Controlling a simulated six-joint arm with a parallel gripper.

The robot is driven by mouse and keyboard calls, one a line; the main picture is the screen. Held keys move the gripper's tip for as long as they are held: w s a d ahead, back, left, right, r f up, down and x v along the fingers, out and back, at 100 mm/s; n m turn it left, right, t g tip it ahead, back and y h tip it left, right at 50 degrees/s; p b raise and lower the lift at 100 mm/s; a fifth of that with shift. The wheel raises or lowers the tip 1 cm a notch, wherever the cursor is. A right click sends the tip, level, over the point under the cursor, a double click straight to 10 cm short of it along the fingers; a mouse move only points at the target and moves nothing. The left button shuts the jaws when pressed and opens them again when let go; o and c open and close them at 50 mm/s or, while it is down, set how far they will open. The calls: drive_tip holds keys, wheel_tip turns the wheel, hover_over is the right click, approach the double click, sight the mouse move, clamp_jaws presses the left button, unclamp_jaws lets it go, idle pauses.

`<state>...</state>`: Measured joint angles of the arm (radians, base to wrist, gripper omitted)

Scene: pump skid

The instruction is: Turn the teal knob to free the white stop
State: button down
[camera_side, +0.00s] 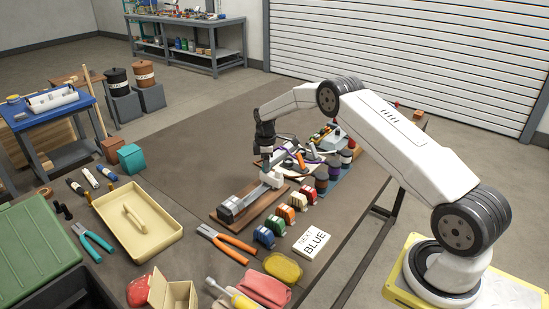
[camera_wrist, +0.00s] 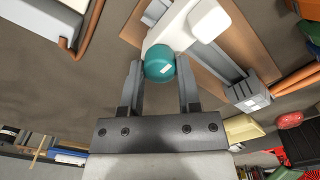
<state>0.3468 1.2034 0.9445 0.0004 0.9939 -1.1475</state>
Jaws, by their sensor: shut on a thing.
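The teal knob (camera_wrist: 159,62) is a round cap with a small white mark on top, seen in the wrist view. My gripper (camera_wrist: 160,68) has one finger on each side of it and is shut on it. The knob sits on a white piece (camera_wrist: 168,32), and a white rounded block (camera_wrist: 210,25), which looks like the white stop, is just beyond it to the right. In the side view my gripper (camera_side: 266,160) points down over the far end of the wooden board, where the arm hides the knob.
The wooden board (camera_side: 222,217) bears a grey rail and block (camera_side: 238,205). Orange pliers (camera_side: 227,243), several coloured clips (camera_side: 286,214) and a NEXT BLUE card (camera_side: 311,242) lie nearby. A cream tray (camera_side: 170,236) is to the left.

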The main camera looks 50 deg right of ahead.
drive_tip(key=shift+c, duration=1.5)
unclamp_jaws()
drive_tip(key=shift+r, duration=3.95)
